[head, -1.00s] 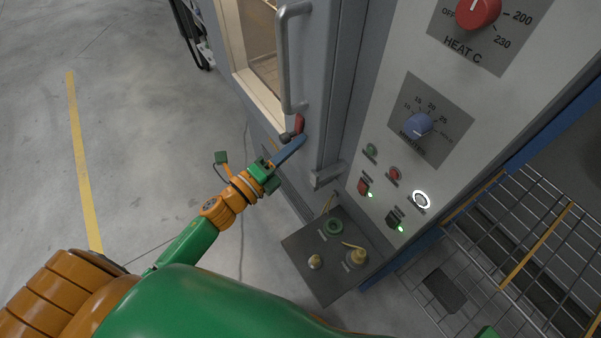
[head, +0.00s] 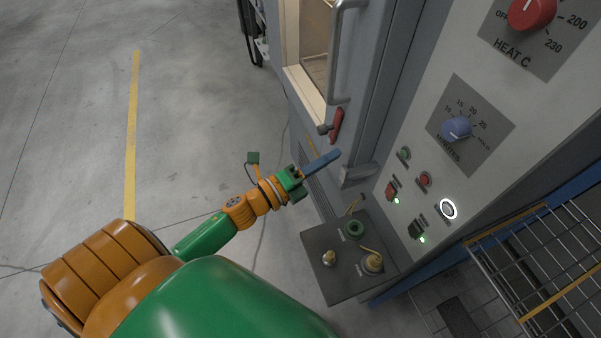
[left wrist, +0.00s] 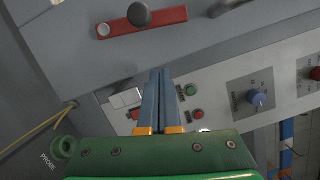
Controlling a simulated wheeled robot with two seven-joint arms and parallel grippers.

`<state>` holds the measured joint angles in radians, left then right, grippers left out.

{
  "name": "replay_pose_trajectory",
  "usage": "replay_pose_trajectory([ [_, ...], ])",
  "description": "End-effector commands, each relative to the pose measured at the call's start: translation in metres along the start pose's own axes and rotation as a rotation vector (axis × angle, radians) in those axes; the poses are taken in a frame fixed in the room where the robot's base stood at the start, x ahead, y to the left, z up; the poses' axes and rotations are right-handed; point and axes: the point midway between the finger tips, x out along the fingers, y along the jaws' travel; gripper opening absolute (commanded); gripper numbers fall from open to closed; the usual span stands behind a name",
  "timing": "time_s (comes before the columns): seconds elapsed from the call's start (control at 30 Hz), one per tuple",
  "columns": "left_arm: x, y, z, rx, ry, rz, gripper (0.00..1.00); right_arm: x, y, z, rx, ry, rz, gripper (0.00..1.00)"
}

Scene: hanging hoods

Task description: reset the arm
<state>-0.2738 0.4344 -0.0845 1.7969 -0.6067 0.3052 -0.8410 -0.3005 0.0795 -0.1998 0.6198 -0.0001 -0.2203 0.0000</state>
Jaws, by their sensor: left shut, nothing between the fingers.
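My left gripper (head: 322,163) is at the end of the green and orange arm, in front of the grey cabinet. Its blue fingers are shut with nothing between them; they also show closed together in the left wrist view (left wrist: 161,100). In the head view the fingertips are a little below the red door latch (head: 336,125) and apart from it. In the left wrist view the red latch (left wrist: 165,20), with its dark knob, lies beyond the fingertips. My right gripper is not in view.
The cabinet door has a grey handle (head: 337,50). The control panel carries a red heat knob (head: 532,12), a blue minutes knob (head: 456,129) and several buttons. A grey box with fittings (head: 317,241) juts out below. A wire rack (head: 545,270) stands at right. The floor at left is clear.

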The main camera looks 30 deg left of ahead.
Motion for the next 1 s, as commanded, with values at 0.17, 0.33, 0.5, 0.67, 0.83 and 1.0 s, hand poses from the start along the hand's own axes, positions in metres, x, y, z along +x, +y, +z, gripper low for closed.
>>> replay_pose_trajectory([
  [0.17,-0.027,0.002,-0.002,0.000,0.002,0.003,0.00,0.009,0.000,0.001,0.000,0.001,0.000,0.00],
  [0.33,-0.056,0.002,-0.001,-0.001,0.000,0.003,0.00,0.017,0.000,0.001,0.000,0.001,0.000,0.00],
  [0.5,-0.072,0.000,-0.001,0.000,0.000,0.001,0.00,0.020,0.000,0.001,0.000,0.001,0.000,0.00],
  [0.67,-0.074,0.004,0.002,-0.021,-0.010,0.015,0.00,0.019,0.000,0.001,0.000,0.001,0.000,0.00],
  [0.83,-0.097,0.117,0.011,-0.422,-0.219,0.275,0.00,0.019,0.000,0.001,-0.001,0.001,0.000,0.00],
  [1.0,-0.177,0.268,-0.048,-1.010,-0.583,0.674,0.00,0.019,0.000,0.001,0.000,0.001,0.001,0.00],
])
